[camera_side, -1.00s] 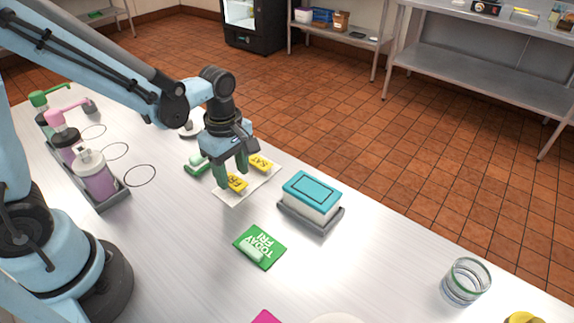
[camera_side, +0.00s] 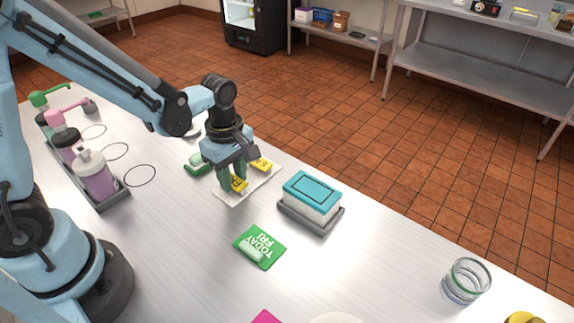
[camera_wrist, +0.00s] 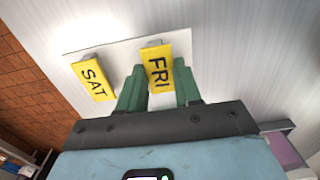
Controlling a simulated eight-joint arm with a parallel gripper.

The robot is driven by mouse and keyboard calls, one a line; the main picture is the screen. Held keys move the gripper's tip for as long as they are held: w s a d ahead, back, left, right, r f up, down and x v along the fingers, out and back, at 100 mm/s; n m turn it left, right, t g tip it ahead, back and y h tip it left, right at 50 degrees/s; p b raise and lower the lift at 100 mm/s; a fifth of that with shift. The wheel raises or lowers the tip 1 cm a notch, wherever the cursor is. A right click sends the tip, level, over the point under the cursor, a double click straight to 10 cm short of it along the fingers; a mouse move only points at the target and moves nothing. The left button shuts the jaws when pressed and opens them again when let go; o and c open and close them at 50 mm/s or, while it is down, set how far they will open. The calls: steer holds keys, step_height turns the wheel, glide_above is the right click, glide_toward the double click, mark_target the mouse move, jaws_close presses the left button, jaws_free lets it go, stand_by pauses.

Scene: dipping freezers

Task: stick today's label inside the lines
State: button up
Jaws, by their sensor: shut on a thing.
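Two yellow labels are on a white sheet (camera_side: 262,184). The FRI label (camera_wrist: 158,68) is between the green fingers of my gripper (camera_wrist: 159,92), which is shut on it. The side view shows the FRI label (camera_side: 238,184) partly behind the fingers of my gripper (camera_side: 233,180). The SAT label (camera_side: 261,164) lies beside it, untouched, and also shows in the wrist view (camera_wrist: 93,78). A green card (camera_side: 262,240) reads TODAY FRI. A box with a teal lid (camera_side: 312,188) has a dark outlined rectangle on top and stands in a grey tray (camera_side: 310,223).
Pump bottles (camera_side: 95,178) stand in a grey rack at the left, near drawn circles. A green block (camera_side: 196,164) lies behind the sheet. A glass jar (camera_side: 466,281) stands at the right front. The table between card and jar is clear.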

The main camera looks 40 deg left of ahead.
mark_target(234, 181)
steer(key=c, duration=0.3)
steer(key=shift+r, duration=0.9)
steer(key=shift+r, duration=0.35)
steer(key=shift+r, duration=0.7)
steer(key=shift+r, duration=0.3)
steer(key=shift+r, duration=0.25)
